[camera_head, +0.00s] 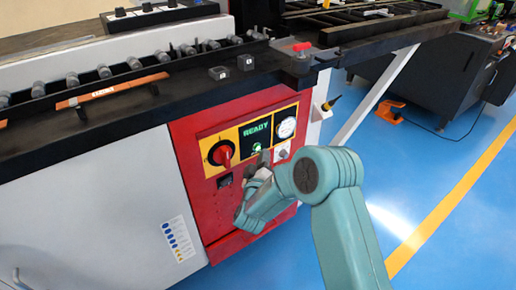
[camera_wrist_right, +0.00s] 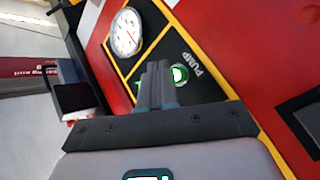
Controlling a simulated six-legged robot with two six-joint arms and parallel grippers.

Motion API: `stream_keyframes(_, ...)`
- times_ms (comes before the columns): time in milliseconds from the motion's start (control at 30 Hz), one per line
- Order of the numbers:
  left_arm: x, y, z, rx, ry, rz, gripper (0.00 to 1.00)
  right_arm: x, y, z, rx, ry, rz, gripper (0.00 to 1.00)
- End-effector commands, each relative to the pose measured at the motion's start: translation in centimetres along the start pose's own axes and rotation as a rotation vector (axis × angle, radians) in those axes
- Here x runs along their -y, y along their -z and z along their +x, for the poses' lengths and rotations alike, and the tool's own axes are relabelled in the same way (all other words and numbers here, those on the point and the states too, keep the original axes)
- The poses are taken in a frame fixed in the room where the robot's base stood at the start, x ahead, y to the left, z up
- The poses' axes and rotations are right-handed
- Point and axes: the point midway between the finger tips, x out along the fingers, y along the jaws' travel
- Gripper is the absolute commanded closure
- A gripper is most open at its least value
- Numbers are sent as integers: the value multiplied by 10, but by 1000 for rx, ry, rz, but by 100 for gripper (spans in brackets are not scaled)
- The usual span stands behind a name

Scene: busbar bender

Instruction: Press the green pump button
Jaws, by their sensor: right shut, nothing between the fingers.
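The green pump button (camera_head: 257,147) sits on the red front panel, just below the display reading READY (camera_head: 257,132). In the right wrist view the green button (camera_wrist_right: 180,74) shows beside the PUMP label, partly hidden by my fingers. My right gripper (camera_head: 264,158) is just below the button in the head view, with its fingers together and empty. In the right wrist view the closed fingers (camera_wrist_right: 156,82) point at the panel right beside the button. I cannot tell whether they touch it. My left gripper is in neither view.
A red rotary switch (camera_head: 221,153) is left of the display and a round gauge (camera_head: 287,128) is right of it. A black ledge (camera_head: 150,88) with several grey rollers juts out above the panel. An orange foot pedal (camera_head: 389,112) lies on the open blue floor.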

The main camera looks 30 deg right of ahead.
Motion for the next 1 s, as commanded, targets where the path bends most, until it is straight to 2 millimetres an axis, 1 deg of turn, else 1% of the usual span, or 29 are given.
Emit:
stream_keyframes(333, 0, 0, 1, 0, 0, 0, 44, 1, 0, 1, 0, 0, 0, 100)
stream_keyframes(567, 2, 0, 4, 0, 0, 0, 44, 5, 4, 6, 0, 0, 1, 100)
stream_keyframes(1000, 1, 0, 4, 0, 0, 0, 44, 5, 5, 6, 0, 0, 0, 100)
